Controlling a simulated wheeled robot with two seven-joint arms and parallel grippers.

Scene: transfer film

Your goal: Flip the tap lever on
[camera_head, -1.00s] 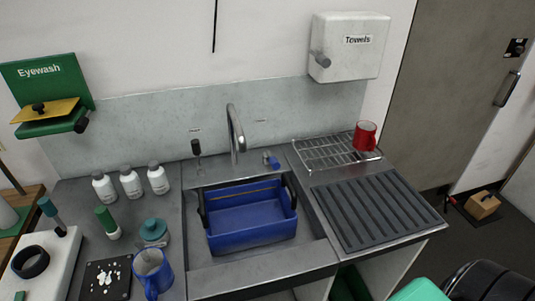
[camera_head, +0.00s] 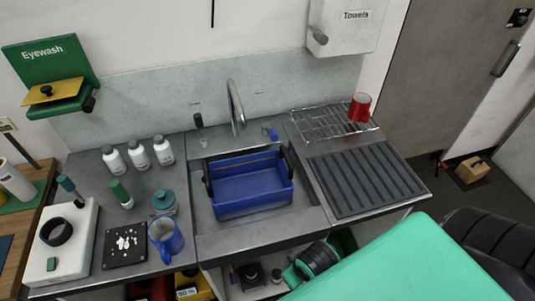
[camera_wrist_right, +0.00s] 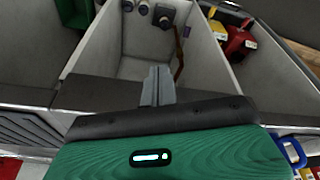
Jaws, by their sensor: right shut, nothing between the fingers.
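The curved metal tap (camera_head: 237,108) stands behind the sink. A small blue lever (camera_head: 270,134) is to the right of its base, and a dark-topped lever (camera_head: 199,121) is to its left. Which way each is turned is too small to tell. My right arm reaches in from the lower right of the head view, green and black, low in front of the counter and well away from the tap. In the right wrist view my right gripper (camera_wrist_right: 158,84) is shut and empty, over the open cupboard under the sink. The tap is not in that view. My left gripper is not in view.
A blue tub (camera_head: 250,187) sits in the sink basin. A blue mug (camera_head: 165,240), several white bottles (camera_head: 137,153) and a teal-lidded jar (camera_head: 164,203) crowd the left counter. A red mug (camera_head: 360,107) stands on the wire rack (camera_head: 315,122). The ribbed drainboard (camera_head: 365,180) is clear.

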